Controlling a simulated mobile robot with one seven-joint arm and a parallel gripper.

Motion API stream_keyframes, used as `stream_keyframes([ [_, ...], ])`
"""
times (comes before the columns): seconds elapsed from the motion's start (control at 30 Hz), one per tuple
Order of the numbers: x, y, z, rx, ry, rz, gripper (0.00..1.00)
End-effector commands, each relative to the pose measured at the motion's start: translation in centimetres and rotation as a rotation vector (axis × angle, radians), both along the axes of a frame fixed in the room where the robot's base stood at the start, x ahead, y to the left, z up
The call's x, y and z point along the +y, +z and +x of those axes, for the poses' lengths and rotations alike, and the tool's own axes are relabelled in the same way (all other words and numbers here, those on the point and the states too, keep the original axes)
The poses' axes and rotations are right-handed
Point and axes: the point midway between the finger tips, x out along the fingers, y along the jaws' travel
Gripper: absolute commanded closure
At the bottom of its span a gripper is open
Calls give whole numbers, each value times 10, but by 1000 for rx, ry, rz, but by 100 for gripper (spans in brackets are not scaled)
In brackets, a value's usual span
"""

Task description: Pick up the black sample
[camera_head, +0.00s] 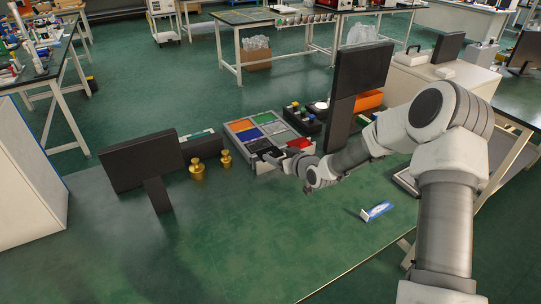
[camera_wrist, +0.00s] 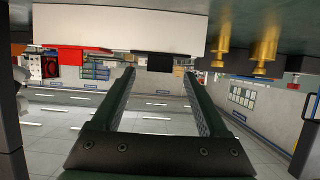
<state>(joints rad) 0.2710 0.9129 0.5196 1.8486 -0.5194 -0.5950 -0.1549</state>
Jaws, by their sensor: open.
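The sample tray (camera_head: 257,167) stands on the green table, with coloured sections including orange, blue, white and red. The black sample (camera_head: 262,146) appears at its near side, partly hidden by my gripper (camera_head: 271,158). The wrist view is upside down. There the tray's pale wall (camera_wrist: 120,25) fills the top, and the black sample (camera_wrist: 160,62) sticks out past its rim. My gripper (camera_wrist: 160,75) is open, with one finger on each side of the black sample in the picture. I cannot tell whether the fingers reach around it or stop short of it.
Two brass weights (camera_head: 197,169) (camera_head: 226,159) stand left of the tray. A red sample (camera_head: 299,143) is at its right. Dark monitors (camera_head: 140,161) (camera_head: 361,69) stand on both sides. A small blue-and-white box (camera_head: 377,211) lies to the right. The front of the table is clear.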

Motion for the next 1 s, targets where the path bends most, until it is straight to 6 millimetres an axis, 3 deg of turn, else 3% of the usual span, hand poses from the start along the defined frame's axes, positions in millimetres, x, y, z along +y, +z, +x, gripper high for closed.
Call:
stream_keyframes([
  [0.2,15,-12,22,0,2,0,22],
  [0.53,18,-13,27,0,0,-1,22],
  [0.9,17,-13,27,0,0,-1,87],
  [1.0,17,-13,27,0,0,-1,100],
])
